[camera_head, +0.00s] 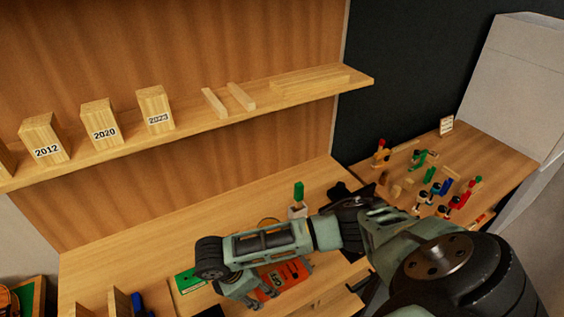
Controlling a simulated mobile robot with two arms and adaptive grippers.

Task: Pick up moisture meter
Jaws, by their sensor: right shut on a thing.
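The moisture meter appears to be the flat orange-red device (294,273) with dark digits on it, lying low over the bench in the camera_head view. My right gripper (252,299) reaches in from the right and points down at its left side. Its fingers are shut on the device, and my wrist and fingers hide part of it. I cannot tell whether the device touches the bench top. My left gripper is not in view.
A green card-like piece (189,281) lies left of my gripper. A small white holder with a green-topped item (298,195) stands behind my arm. A shelf (215,128) with year-marked wooden blocks runs above.

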